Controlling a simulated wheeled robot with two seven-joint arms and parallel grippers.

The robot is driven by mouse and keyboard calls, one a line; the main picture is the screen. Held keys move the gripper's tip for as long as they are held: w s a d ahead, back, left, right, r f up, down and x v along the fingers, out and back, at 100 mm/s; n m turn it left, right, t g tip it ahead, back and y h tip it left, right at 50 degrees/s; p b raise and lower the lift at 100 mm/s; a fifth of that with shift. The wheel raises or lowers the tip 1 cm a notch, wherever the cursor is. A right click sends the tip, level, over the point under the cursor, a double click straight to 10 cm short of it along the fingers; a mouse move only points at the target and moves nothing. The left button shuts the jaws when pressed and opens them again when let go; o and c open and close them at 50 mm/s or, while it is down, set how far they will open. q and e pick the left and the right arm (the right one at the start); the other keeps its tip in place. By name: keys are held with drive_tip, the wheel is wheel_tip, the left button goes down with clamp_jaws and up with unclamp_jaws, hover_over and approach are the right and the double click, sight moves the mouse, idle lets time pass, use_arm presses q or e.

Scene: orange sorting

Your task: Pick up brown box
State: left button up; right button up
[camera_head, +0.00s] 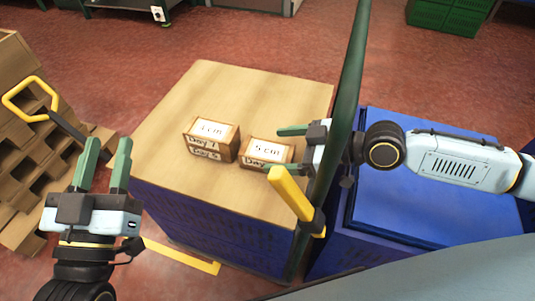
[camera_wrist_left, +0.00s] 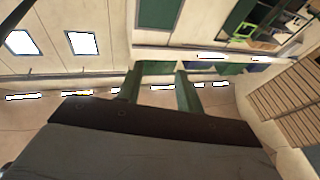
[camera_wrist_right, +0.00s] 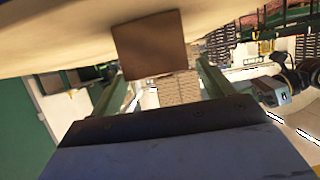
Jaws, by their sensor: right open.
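Two small brown boxes sit on the tan top of a large block (camera_head: 240,90). In the right wrist view, a plain brown box face (camera_wrist_right: 155,45) shows ahead between the fingers. My left gripper (camera_head: 107,145) is open and empty, left of the block; its spread fingers also show in the left wrist view (camera_wrist_left: 157,75).
A dark green post (camera_head: 350,75) and a yellow handle (camera_head: 291,193) stand close by my right gripper. A blue container (camera_head: 400,215) lies under my right arm. Stacked brown cartons (camera_head: 25,150) and another yellow handle (camera_head: 28,95) are at the left. The block's far top is clear.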

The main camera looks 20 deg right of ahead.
sight(270, 150)
use_arm(q)
drive_tip(key=shift+s+r+t+h+b, duration=0.25)
drive_tip(key=shift+s+r+t, duration=0.1)
drive_tip(key=shift+r+t, duration=0.35)
drive_tip(key=shift+s+r+t+h+b, duration=0.15)
drive_tip(key=shift+s+r+t+b, duration=0.15)
drive_tip(key=shift+r+t, duration=0.35)
use_arm(e)
drive_tip(key=shift+x, duration=2)
use_arm(q)
drive_tip(key=shift+r, duration=0.1)
use_arm(e)
drive_tip(key=shift+s+f, duration=0.1)
drive_tip(key=shift+f, duration=0.05)
drive_tip(key=c, duration=1.1)
use_arm(q)
drive_tip(key=shift+g, duration=0.25)
use_arm(e)
drive_tip(key=shift+c, duration=0.4)
use_arm(q)
drive_tip(key=shift+w, duration=0.1)
